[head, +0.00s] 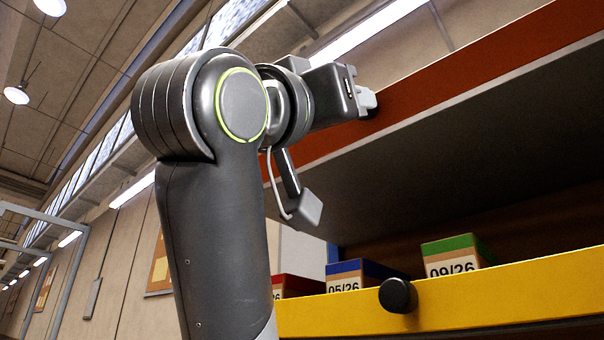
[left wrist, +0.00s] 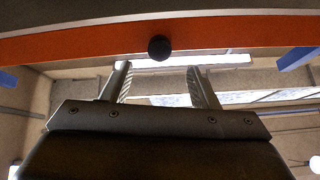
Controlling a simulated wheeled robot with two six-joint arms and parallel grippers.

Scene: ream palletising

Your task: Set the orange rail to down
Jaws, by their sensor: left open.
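The orange rail (head: 470,78) runs along the upper shelf edge in the head view, rising to the right. It also crosses the top of the left wrist view (left wrist: 80,43), with a round black knob (left wrist: 159,48) on it. My left gripper (head: 368,101) is up at the rail's face in the head view and hides most of the knob there. In the left wrist view its two fingers (left wrist: 158,68) are apart and empty, with the knob just beyond and between their tips. I cannot tell whether they touch it. My right gripper is not in view.
Below is a yellow rail (head: 470,296) with a black knob (head: 398,295). Behind it stand boxes with a red lid (head: 297,285), a blue lid (head: 365,269) and a green lid (head: 452,244). The dark space between the rails is open.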

